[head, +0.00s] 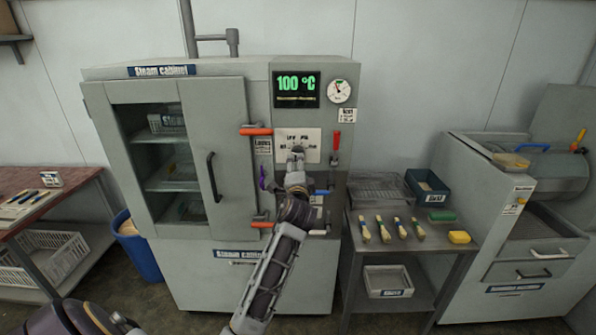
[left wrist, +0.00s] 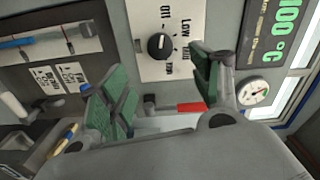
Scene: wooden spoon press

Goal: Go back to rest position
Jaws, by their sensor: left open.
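My left gripper (head: 296,156) is in front of the control panel of the steam cabinet (head: 215,70). My right gripper is not in view.
A red-handled lever (head: 336,145) is right of the plate. The display (head: 296,89) reads 100 °C beside a round gauge (head: 340,91). Red door handles (head: 256,132) stick out at left. A side table (head: 410,258) with several brushes stands at right, a blue bin (head: 138,250) at left.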

